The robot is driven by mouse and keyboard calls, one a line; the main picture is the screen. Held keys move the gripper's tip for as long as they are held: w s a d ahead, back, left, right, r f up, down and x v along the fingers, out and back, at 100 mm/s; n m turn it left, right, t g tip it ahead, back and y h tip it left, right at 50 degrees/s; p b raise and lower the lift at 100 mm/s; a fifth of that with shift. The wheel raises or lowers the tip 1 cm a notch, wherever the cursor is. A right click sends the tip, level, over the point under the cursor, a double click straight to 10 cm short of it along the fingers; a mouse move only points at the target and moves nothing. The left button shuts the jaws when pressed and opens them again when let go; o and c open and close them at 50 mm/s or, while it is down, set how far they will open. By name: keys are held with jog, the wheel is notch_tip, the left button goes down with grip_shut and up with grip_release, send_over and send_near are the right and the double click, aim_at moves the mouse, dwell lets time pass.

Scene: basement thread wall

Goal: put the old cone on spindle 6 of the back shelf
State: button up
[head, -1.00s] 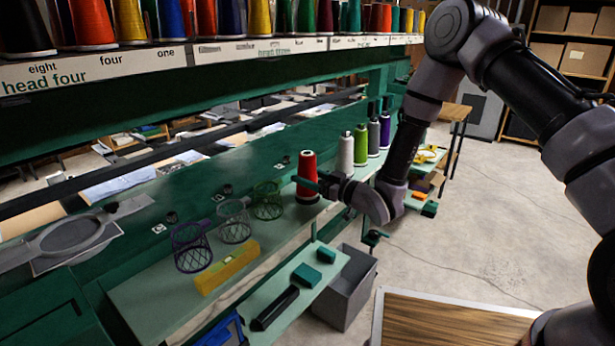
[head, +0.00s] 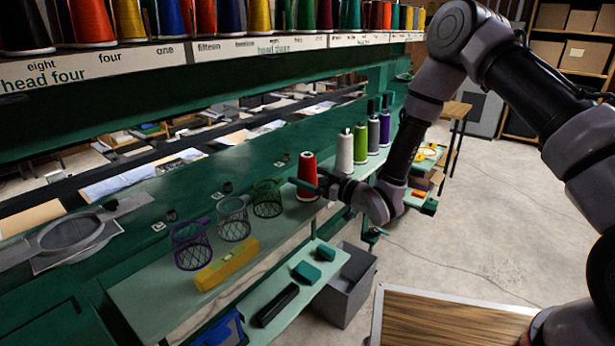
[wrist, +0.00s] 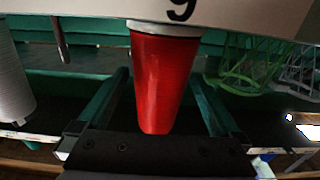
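A red cone (head: 307,177) stands upright on the green bench ledge, nearest in a row of cones. In the wrist view the red cone (wrist: 163,80) appears upside down, its narrow top toward my palm. My gripper (head: 318,185) is at the red cone, and in the wrist view my gripper's two fingers (wrist: 160,76) lie on either side of it, open, with thin gaps seeming to show. A pale surface (wrist: 230,12) beyond its base bears a figure reading as 9 in this inverted view. The back shelf (head: 250,50) holds several coloured cones above number labels; I cannot make out a 6 there.
White (head: 345,152), green (head: 361,144), grey and purple cones stand behind the red one. Wire baskets (head: 234,218) and a yellow block (head: 227,264) are on the ledge to the left. A grey bin (head: 345,290) stands below.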

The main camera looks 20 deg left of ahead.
jog(key=shift+d, duration=0.1)
jog(key=v, duration=1)
jog(key=w+d+r+m+t+h, duration=0.25)
jog(key=w+d+r+h, duration=0.35)
jog(key=d, duration=0.3)
jog(key=w+d+r+m+t+h, duration=0.1)
jog(key=w+d+r+m+h, duration=0.25)
jog(key=w+d+r, duration=0.4)
jog(key=s+d+r+m+h, duration=0.4)
jog(key=s+d+r+h, duration=0.1)
jog(key=d+r, duration=0.7)
jog(key=s+d+r+m+g, duration=0.1)
jog(key=s+d+r+m, duration=0.1)
jog(key=s, duration=0.5)
jog(key=s+d+r+m+g, duration=0.1)
jog(key=s+d+r+m, duration=0.2)
jog(key=s, duration=0.5)
jog(key=s+d+r+m+g, duration=0.1)
jog(key=s+d+r+m, duration=0.1)
jog(key=s, duration=0.6)
jog(key=shift+s+d+r+m, duration=0.15)
jog(key=shift+s+d+m, duration=0.05)
jog(key=shift+d+m, duration=0.25)
